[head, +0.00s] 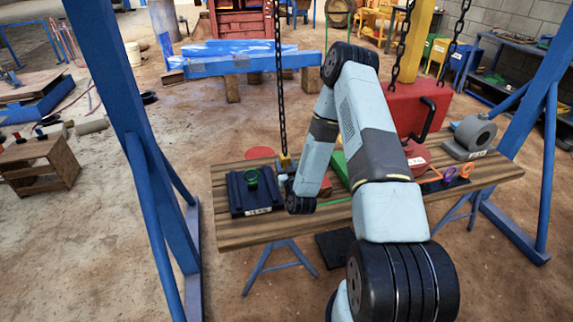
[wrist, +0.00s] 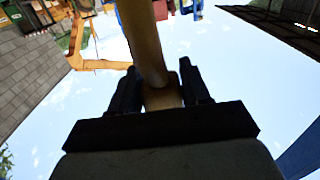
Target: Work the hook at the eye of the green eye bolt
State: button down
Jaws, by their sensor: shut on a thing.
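The green eye bolt (head: 251,178) stands upright on a dark blue block (head: 240,193) at the left of the workbench. The yellow hook (head: 285,160) hangs at the lower end of a dark chain, right of the eye bolt and apart from it. My gripper (wrist: 157,80) is shut on the hook; a yellow shaft of it (wrist: 148,40) runs up between the two dark fingers in the wrist view. In the head view my wrist partly hides the gripper. The eye bolt cannot be made out in the wrist view, so the hook tip's relation to the eye is unclear.
The chain (head: 280,90) hangs from above. A blue post (head: 128,110) stands at the left.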

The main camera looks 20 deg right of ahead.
jog(key=shift+s+r, duration=0.2)
jog(key=shift+s, duration=0.9)
jog(key=a, duration=1.2)
jog(key=shift+s+a, duration=0.2)
jog(key=shift+s, duration=0.2)
dwell(1.4)
jog(key=shift+w, duration=0.1)
dwell(0.3)
jog(key=shift+w+f, duration=0.15)
jog(key=shift+w, duration=0.9)
jog(key=shift+w+f, duration=0.15)
jog(key=shift+w, duration=0.9)
jog(key=shift+w, duration=0.15)
